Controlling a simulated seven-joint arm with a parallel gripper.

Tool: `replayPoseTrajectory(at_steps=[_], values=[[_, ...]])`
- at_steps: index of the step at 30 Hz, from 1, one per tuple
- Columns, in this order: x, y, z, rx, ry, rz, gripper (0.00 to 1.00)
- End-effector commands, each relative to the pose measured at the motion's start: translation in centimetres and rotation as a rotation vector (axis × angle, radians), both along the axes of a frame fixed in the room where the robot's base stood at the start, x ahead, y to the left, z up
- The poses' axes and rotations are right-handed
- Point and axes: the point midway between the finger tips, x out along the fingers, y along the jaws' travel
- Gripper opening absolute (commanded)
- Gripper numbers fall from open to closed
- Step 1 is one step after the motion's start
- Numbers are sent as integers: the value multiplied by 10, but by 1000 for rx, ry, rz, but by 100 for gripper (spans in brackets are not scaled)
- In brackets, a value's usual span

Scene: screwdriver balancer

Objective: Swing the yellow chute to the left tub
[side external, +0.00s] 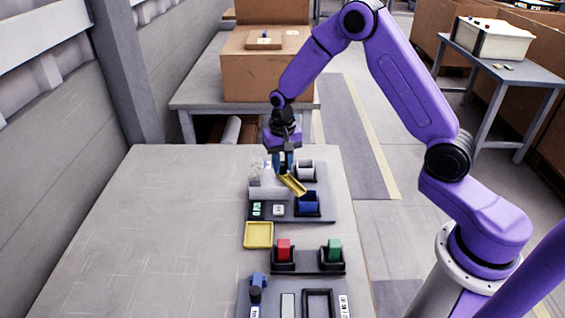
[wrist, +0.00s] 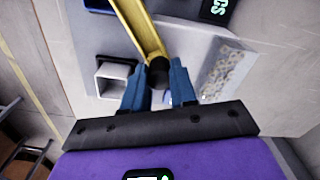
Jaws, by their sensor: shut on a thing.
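The yellow chute (side external: 293,185) is a narrow trough tilted down to the right. In the side view its low end is over or close to the blue tub (side external: 308,204). The white tub (side external: 304,170) stands behind the blue one. In the wrist view the chute (wrist: 145,30) runs up from a dark round knob (wrist: 158,73) and away from the white tub (wrist: 113,80). My gripper (wrist: 158,82) has its blue fingers on either side of the knob, shut on the chute's knob end. In the side view my gripper (side external: 283,168) hides the chute's upper end.
A clear hopper (wrist: 226,72) of pale pieces stands close beside my gripper. The table's left side (side external: 150,235) is clear.

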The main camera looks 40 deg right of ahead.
Motion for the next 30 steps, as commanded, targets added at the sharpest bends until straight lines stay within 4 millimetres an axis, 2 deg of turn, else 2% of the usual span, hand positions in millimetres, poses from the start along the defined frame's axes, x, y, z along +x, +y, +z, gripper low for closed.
replayPoseTrajectory(at_steps=[2, 3, 4, 5, 13, 17, 23, 30], values=[[1, 0, 1, 1, -4, 1, 0], [1, 0, 1, 1, -4, 1, 40], [1, 0, 1, 1, -3, 1, 49], [1, 0, 1, 1, -3, 1, 52], [0, 0, 1, 0, -1, 1, 52], [1, 0, 8, 1, -5, 1, 52], [2, 0, 40, 1, -8, 1, 52], [1, 0, 92, 1, -9, 1, 52]])
